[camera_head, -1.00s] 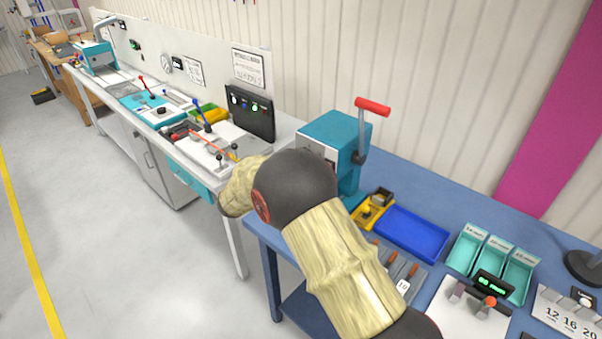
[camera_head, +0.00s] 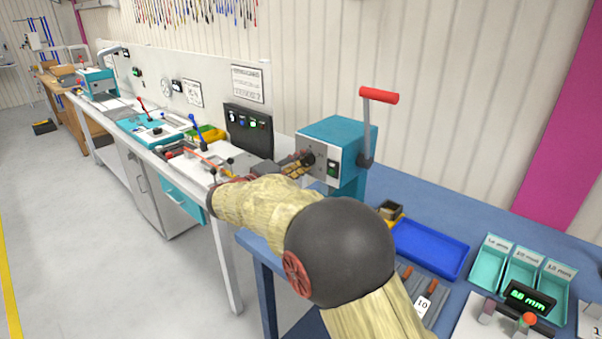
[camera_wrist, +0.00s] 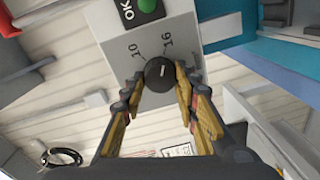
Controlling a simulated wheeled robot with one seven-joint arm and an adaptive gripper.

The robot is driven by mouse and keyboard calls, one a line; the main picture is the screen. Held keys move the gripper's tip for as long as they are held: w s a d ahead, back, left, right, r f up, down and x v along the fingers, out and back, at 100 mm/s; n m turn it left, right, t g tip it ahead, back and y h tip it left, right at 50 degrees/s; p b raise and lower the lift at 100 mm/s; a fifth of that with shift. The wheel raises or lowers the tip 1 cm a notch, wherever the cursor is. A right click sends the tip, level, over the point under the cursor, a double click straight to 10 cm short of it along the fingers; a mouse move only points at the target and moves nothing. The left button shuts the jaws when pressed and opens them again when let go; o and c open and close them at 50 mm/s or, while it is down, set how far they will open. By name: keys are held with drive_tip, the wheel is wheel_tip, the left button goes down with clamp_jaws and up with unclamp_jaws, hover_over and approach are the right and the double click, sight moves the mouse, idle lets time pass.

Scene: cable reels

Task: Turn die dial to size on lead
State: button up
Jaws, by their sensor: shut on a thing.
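The die dial (camera_wrist: 160,74) is a round black knob with a light pointer mark on the grey front plate (camera_wrist: 118,33) of the teal press (camera_head: 336,131). Labels 10 and 16 show beside it in the wrist view; other markings are hidden. My gripper (camera_wrist: 159,84) has its two yellow-padded fingers on either side of the dial and is shut on it. In the head view my gripper (camera_head: 296,166) reaches the press front from the left. A tag marked 10 (camera_head: 422,304) lies among the tools on the blue bench. I cannot tell which thing is the lead.
A red-handled lever (camera_head: 379,96) rises from the press's right side. A green OK button (camera_wrist: 148,5) is near the dial. A blue tray (camera_head: 430,247) and teal size bins (camera_head: 521,268) stand on the bench at right.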

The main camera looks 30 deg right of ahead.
drive_tip(key=shift+f+m+b, duration=0.1)
drive_tip(key=shift+m+b, duration=0.2)
drive_tip(key=shift+b, duration=0.1)
drive_tip(key=o, duration=1.2)
drive_tip(key=shift+c, duration=0.2)
drive_tip(key=shift+a, duration=0.1)
drive_tip(key=v, duration=1.1)
drive_tip(key=shift+s+a, duration=0.2)
drive_tip(key=shift+a, duration=0.2)
